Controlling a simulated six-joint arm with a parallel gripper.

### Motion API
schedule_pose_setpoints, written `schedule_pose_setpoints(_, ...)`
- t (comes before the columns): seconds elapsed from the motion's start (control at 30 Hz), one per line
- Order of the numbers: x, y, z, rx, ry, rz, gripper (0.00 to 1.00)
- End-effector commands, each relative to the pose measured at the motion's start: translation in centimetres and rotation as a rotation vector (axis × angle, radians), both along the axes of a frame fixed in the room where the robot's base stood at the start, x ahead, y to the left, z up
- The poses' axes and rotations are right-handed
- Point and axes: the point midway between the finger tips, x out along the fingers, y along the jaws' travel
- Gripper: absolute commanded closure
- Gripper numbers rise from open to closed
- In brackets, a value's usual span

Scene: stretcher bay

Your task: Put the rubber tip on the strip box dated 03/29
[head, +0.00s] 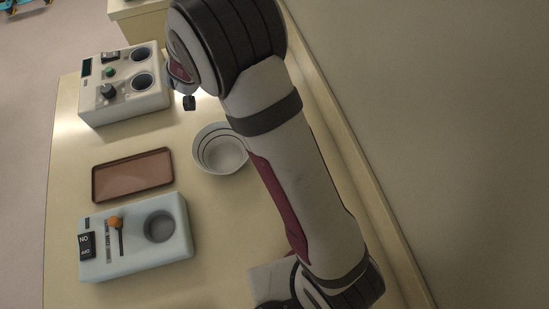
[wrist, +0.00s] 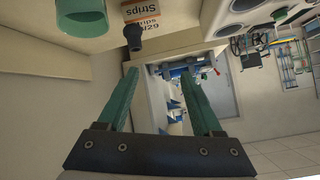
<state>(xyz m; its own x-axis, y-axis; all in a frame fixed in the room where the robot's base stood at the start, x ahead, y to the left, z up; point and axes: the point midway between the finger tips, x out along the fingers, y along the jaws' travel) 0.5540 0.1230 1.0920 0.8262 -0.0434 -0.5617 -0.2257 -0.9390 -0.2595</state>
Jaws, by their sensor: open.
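The strip box (wrist: 150,12) is at the top of the wrist view, white and orange, with upside-down lettering that reads "Strips" and a partly cut-off date that seems to end in 29. A small dark piece, apparently the rubber tip (wrist: 135,38), shows at the box's lower left edge; I cannot tell whether it touches the box. A small dark piece (head: 189,102) also shows beside my arm in the head view. My gripper (wrist: 158,75) has its green fingers wide apart, with nothing between them. My arm hides the strip box in the head view.
A green cup (wrist: 80,18) is at the wrist view's top left. In the head view, a white bowl (head: 221,149), a brown tray (head: 132,174), a pale blue box with a round well (head: 140,263) and a beige device with knobs (head: 125,112) stand on the table. A wall is at right.

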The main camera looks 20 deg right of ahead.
Motion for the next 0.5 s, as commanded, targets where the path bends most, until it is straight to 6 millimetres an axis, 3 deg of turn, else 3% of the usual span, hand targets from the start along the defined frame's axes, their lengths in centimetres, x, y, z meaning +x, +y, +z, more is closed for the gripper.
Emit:
schedule_pose_setpoints(0.03, -2.5, -0.2, 3.0, 0.090, 0.061, 0.060, 0.33)
schedule_pose_setpoints(0.07, -4.9, -0.2, 4.1, 0.141, 0.124, 0.102, 0.33)
schedule_pose_setpoints(0.1, -8.8, -0.5, 5.4, 0.193, 0.218, 0.151, 0.33)
schedule_pose_setpoints(0.17, -15.8, -1.7, 6.6, 0.242, 0.384, 0.196, 0.33)
schedule_pose_setpoints(0.2, -20.8, -2.8, 6.8, 0.257, 0.500, 0.199, 0.33)
schedule_pose_setpoints(0.3, -31.5, -5.8, 6.5, 0.261, 0.746, 0.137, 0.33)
schedule_pose_setpoints(0.4, -38.6, -7.9, 5.9, 0.255, 0.905, 0.044, 0.33)
schedule_pose_setpoints(0.5, -42.0, -8.8, 5.7, 0.251, 0.981, -0.018, 0.33)
